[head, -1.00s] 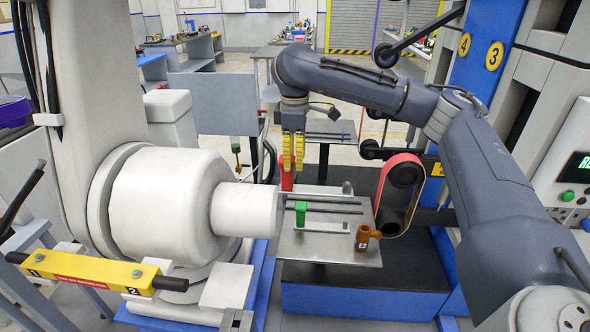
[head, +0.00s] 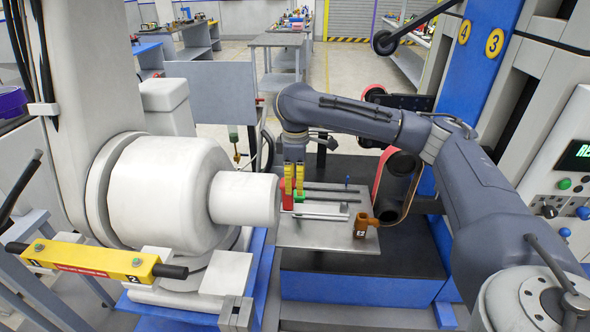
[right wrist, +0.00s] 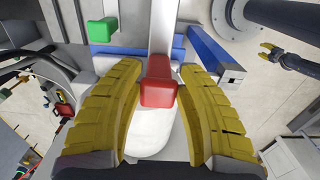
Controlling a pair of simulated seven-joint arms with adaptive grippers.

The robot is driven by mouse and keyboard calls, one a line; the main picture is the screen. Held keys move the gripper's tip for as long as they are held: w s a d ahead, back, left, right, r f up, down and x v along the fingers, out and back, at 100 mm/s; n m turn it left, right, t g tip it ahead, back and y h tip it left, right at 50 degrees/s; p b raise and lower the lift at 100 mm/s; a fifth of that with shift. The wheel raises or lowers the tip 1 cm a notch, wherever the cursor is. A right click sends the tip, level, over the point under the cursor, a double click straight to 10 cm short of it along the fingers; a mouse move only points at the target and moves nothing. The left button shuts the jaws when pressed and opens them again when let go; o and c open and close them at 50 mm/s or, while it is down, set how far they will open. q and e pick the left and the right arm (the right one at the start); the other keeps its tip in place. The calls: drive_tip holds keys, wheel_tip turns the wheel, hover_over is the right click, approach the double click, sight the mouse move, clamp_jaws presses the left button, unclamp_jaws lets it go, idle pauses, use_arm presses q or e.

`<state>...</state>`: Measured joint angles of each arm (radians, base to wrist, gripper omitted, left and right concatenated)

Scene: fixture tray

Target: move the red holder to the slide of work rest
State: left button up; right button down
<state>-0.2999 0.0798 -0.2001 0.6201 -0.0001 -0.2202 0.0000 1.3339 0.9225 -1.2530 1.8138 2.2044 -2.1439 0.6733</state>
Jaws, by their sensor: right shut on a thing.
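My right gripper (head: 294,190), with yellow fingers pointing down, is shut on the red holder (head: 287,196). In the right wrist view the red holder (right wrist: 158,82) sits between the yellow fingers, with a pale bar (right wrist: 163,28) running out from it. In the head view a light bar with a grey block (head: 344,207) extends right from the red holder. Dark rails (head: 335,188) of the work rest lie on the metal plate; whether the holder touches them I cannot tell.
A brown holder (head: 362,228) stands at the plate's right. A large white spindle housing (head: 165,190) is close on the left. A belt wheel (head: 403,163) stands behind right.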

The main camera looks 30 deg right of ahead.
drive_tip(key=shift+w+f, duration=0.1)
drive_tip(key=shift+f, duration=0.4)
drive_tip(key=shift+w+d, duration=0.1)
drive_tip(key=shift+w, duration=0.25)
drive_tip(key=shift+w+r, duration=0.15)
drive_tip(key=shift+w, duration=0.2)
drive_tip(key=shift+w+d, duration=7.35)
drive_tip(key=shift+w, duration=1.8)
wheel_tip(320, 180, down, 14)
drive_tip(key=shift+f, duration=0.2)
drive_tip(key=shift+d, duration=0.1)
